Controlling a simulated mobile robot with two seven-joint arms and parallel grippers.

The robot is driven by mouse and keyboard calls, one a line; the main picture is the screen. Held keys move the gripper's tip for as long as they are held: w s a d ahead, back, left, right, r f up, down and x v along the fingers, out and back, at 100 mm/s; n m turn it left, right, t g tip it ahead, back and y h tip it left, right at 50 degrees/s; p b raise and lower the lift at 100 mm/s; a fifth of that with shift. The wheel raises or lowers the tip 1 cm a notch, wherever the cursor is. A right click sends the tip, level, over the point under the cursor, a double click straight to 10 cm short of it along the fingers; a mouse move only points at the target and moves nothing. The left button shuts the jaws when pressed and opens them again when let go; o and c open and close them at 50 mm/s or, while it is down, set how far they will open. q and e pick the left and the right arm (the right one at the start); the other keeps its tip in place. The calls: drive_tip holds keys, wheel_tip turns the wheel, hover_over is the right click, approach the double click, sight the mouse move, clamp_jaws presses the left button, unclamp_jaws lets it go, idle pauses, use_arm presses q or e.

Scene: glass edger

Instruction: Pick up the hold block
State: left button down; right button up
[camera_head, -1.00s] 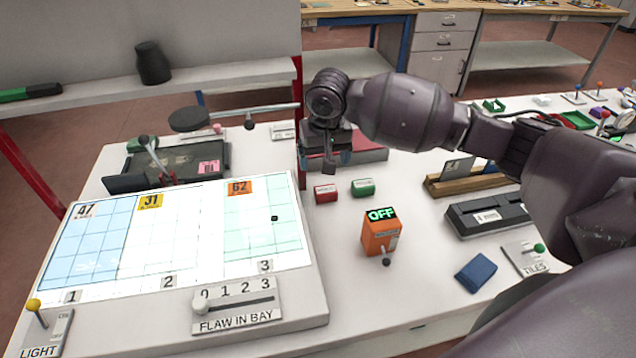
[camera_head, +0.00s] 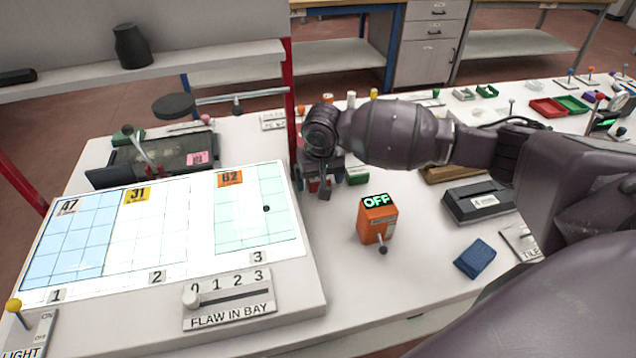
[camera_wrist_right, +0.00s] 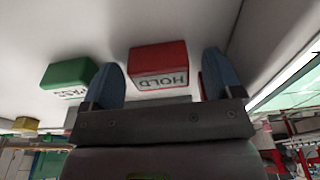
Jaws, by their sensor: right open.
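The hold block is a small red block with a white label reading HOLD. In the right wrist view the hold block (camera_wrist_right: 158,58) lies ahead of and between the two blue fingers of my right gripper (camera_wrist_right: 163,66), with space on either side. In the head view my right gripper (camera_head: 324,190) points down over the white table and mostly hides the hold block (camera_head: 313,186). My right gripper is open and empty. My left gripper is not in view.
A green block labelled PASS (camera_wrist_right: 70,73) sits right beside the hold block; it also shows in the head view (camera_head: 358,177). The lit panel (camera_head: 110,270) is at left.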

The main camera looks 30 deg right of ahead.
drive_tip(key=shift+c, duration=0.3)
drive_tip(key=c, duration=0.9)
drive_tip(key=shift+c, duration=0.2)
